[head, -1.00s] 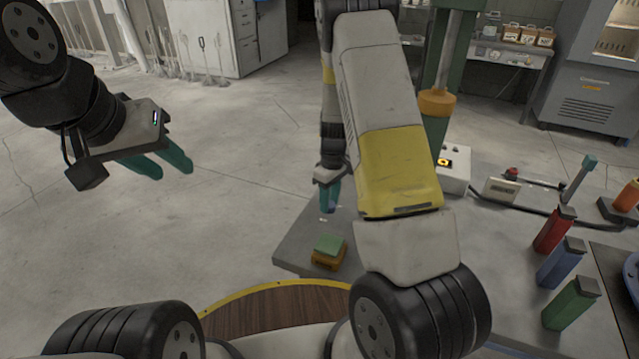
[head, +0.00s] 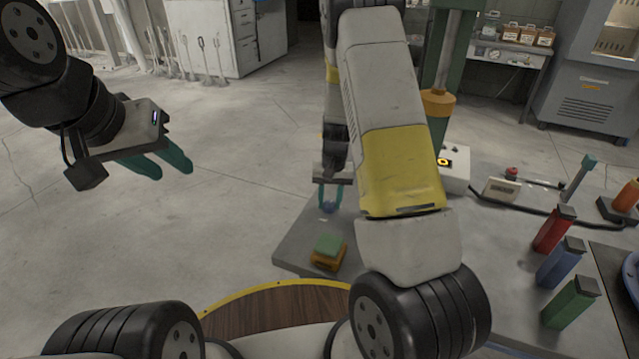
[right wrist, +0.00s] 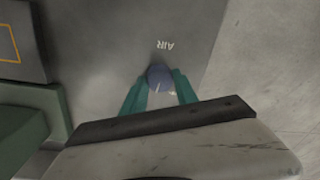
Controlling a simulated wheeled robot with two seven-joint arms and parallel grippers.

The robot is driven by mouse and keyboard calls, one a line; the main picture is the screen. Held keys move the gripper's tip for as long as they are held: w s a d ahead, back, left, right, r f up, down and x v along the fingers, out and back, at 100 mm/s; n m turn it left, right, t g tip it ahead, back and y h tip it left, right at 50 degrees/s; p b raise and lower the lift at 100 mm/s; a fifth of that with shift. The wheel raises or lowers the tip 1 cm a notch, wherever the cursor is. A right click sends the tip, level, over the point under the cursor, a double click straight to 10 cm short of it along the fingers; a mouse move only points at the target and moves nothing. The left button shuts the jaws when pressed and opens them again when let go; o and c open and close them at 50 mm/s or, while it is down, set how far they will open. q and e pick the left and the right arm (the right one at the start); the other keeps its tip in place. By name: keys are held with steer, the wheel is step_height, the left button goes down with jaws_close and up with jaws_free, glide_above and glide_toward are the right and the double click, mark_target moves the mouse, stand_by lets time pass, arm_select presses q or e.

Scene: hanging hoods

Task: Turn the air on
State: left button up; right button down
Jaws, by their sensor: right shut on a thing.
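A blue round knob (right wrist: 159,77) with a pale line on its face sits on a grey surface in the right wrist view, beside the word AIR. It also shows in the head view (head: 328,207), near the far left corner of the grey bench (head: 290,252). My right gripper (right wrist: 160,90) has its teal fingers on either side of the knob and is shut on it; in the head view this gripper (head: 329,200) is partly hidden by my arm. My left gripper (head: 168,165) is open and empty over the floor at the left.
A green and orange block (head: 328,252) lies on the bench nearer me. A white box with a yellow-ringed dial (head: 455,170) stands behind my right arm, by a green post (head: 437,130). Red, blue and green blocks (head: 562,262) stand at the right.

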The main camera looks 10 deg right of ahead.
mark_target(331, 205)
steer(key=m, duration=0.6)
steer(key=shift+m+t, duration=0.3)
stand_by(0.4)
steer(key=c, duration=0.9)
jaws_free()
steer(key=shift+c, duration=0.2)
steer(key=shift+s+d+r, duration=0.1)
steer(key=shift+r, duration=1.9)
steer(key=shift+s+d+r, duration=0.1)
steer(key=shift+r, duration=1.85)
steer(key=shift+r, duration=0.1)
